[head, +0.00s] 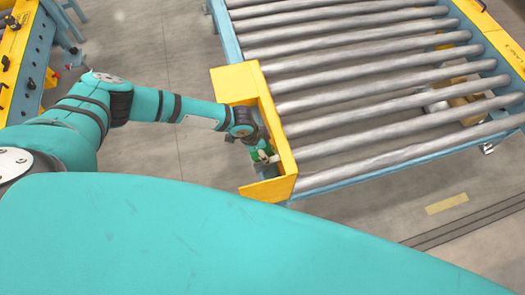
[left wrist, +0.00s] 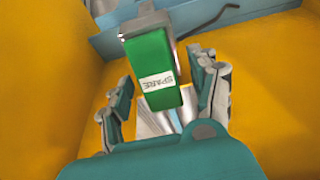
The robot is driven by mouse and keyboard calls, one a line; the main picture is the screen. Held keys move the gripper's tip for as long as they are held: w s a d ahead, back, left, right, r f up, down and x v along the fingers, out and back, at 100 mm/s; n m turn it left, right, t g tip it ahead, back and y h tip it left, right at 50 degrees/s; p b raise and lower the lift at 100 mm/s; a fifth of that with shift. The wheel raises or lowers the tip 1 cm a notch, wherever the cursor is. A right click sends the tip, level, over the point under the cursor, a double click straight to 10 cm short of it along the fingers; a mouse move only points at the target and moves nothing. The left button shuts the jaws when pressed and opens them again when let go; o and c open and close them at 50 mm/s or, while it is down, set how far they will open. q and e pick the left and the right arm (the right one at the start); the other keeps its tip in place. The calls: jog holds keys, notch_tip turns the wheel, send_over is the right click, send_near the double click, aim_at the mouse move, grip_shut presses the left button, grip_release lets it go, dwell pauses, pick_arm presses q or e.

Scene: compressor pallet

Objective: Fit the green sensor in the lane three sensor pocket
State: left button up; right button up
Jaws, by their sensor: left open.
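The green sensor (left wrist: 155,62) has a white label reading SPARE and a grey end piece. In the left wrist view it lies between the two spread fingers of my left gripper (left wrist: 165,95), with gaps on both sides. My left gripper (head: 258,148) reaches into the yellow housing (head: 282,125) at the end of the roller conveyor in the head view. A bit of green (head: 261,155) shows there at its fingers. The housing's yellow walls (left wrist: 40,70) surround the gripper in the wrist view. I cannot tell whether the sensor sits in a pocket. My right gripper is out of view.
The roller conveyor (head: 370,95) with a blue frame lies right of the housing. A thin dark bent rod or cable (left wrist: 212,18) lies near the sensor against a blue-grey rail (left wrist: 115,40). A yellow-edged blue station (head: 28,60) stands at far left, with open floor between.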

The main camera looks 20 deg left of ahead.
pick_arm(q)
jog(key=shift+c, duration=0.4)
jog(key=c, duration=1.1)
grip_shut()
jog(key=shift+r, duration=0.15)
